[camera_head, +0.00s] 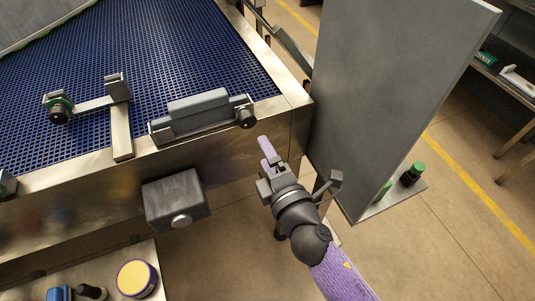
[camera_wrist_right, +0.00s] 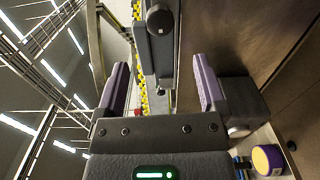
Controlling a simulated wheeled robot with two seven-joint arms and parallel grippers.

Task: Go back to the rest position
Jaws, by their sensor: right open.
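My left gripper is in neither view.
The metal conveyor frame (camera_head: 95,192) carries a dark box (camera_head: 175,200). A tall grey panel (camera_head: 390,85) stands close to the right of my arm. Below, a shelf holds a purple tub with a yellow top (camera_head: 137,279). Floor shows at the right.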

